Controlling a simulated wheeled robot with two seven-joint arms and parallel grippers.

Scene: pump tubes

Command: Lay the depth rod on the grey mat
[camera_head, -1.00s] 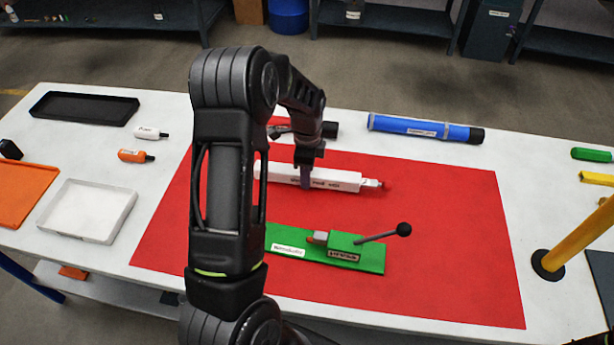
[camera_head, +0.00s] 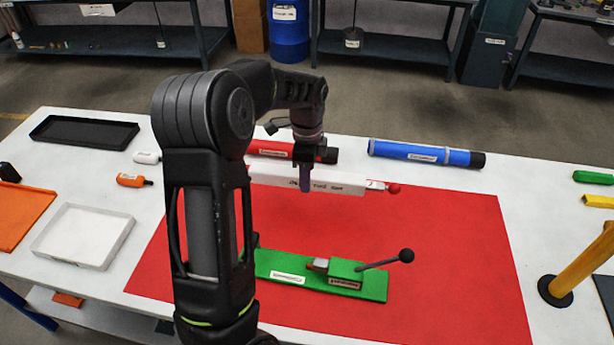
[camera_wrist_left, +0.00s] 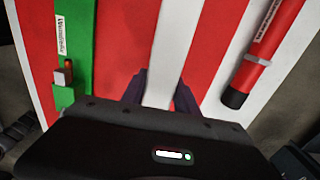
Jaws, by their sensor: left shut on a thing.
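The white square bar with small labels and a red knob at its right end, which I take for the depth rod (camera_head: 345,184), is level above the back of the red mat. My left gripper (camera_head: 306,185) is shut across its middle. In the left wrist view the white bar (camera_wrist_left: 164,55) runs between the two fingers (camera_wrist_left: 160,95). The left end of the bar is hidden behind my arm in the head view. A dark grey flat piece (camera_head: 606,292), perhaps the grey mat, is cut off at the right edge. My right gripper is not in view.
A green block with a black-knobbed lever (camera_head: 320,275) sits on the red mat (camera_head: 450,240). A red tube (camera_head: 270,148) and a blue tube (camera_head: 425,153) lie behind. A yellow post (camera_head: 580,265) stands at right. The red mat's right part is clear.

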